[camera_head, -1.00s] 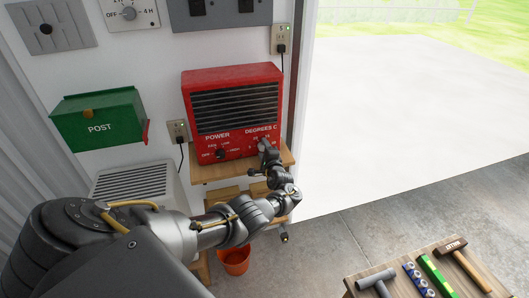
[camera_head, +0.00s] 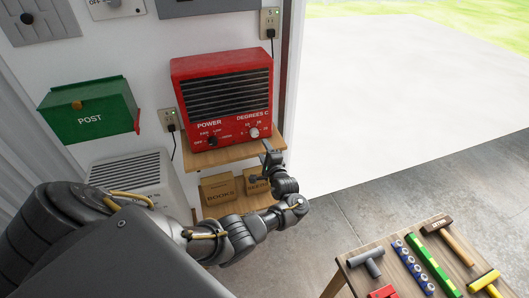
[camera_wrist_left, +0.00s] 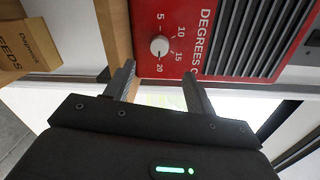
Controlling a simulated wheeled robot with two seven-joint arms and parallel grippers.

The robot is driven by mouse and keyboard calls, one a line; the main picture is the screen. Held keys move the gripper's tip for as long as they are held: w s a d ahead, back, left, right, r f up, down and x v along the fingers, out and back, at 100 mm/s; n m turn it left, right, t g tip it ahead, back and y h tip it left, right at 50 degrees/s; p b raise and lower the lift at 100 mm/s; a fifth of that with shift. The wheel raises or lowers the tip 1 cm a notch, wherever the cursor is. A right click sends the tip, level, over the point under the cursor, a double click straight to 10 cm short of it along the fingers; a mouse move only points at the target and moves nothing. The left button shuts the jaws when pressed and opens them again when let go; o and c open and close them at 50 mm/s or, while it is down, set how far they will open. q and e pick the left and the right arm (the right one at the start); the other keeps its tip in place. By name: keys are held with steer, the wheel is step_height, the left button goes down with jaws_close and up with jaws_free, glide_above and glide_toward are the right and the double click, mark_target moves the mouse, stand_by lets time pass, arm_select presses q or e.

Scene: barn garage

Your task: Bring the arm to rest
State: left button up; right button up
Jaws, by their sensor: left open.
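My left gripper (camera_head: 268,160) is in front of the shelf edge, below and apart from the red heater (camera_head: 222,95). In the left wrist view its two fingers (camera_wrist_left: 158,85) are spread with nothing between them. The heater's white temperature knob (camera_wrist_left: 159,46) shows just beyond the fingertips there, and the gripper does not touch it. The same knob shows clear of the gripper in the head view (camera_head: 254,132). The dark power knob (camera_head: 212,141) is to its left. My right gripper is not in view.
A green post box (camera_head: 88,108) hangs at left. A wooden table (camera_head: 357,280) with several tools stands at lower right. The floor between (camera_head: 335,220) is clear.

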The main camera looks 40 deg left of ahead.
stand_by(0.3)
